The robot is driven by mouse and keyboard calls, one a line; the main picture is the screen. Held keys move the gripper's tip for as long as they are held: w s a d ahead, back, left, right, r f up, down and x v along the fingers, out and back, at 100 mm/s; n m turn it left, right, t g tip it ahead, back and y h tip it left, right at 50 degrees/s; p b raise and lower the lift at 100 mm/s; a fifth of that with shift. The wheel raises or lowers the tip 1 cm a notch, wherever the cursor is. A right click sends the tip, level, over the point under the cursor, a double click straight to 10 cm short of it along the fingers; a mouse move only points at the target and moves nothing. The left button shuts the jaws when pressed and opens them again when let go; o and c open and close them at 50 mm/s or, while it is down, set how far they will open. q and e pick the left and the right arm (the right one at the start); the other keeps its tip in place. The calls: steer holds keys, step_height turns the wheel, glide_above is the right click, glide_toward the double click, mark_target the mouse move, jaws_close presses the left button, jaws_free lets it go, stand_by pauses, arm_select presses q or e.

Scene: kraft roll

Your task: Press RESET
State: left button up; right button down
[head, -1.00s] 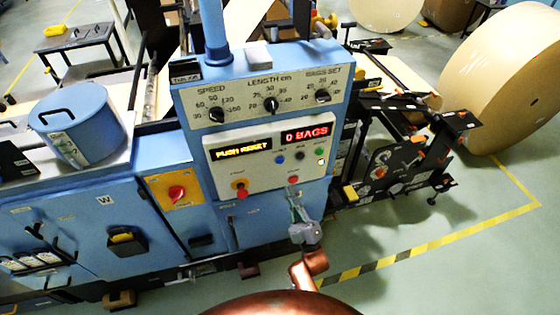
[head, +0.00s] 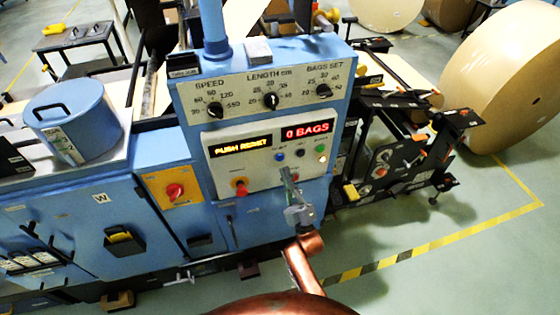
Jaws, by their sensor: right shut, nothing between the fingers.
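The control panel (head: 236,176) stands upright on the blue machine. Its amber display (head: 241,148) appears to read PUSH RESET, and its red display (head: 307,131) reads 0 BAGS. A blue button (head: 280,157), a dark button (head: 300,153) and a green button (head: 320,148) sit in a row below the red display. The button labels are too small to read. My right gripper (head: 287,172) is shut and empty, its fingertips pointing up just below the blue button. I cannot tell whether it touches the panel. My left gripper is out of view.
A red stop knob (head: 240,187) is at the panel's lower left. Three selector dials, including the length dial (head: 270,100), sit above. A yellow box with a red switch (head: 175,190) is left. A big kraft roll (head: 505,80) stands at right. Open floor lies at lower right.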

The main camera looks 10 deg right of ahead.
mark_target(280, 158)
steer(key=shift+w+b, duration=0.45)
steer(key=shift+w, duration=0.8)
steer(key=shift+w, duration=0.1)
stand_by(0.5)
steer(key=shift+w, duration=0.35)
steer(key=shift+w+b, duration=0.4)
steer(key=shift+b, duration=0.1)
stand_by(0.5)
steer(key=shift+s, duration=0.1)
steer(key=shift+s+p, duration=0.35)
steer(key=shift+s, duration=0.4)
steer(key=shift+s, duration=0.1)
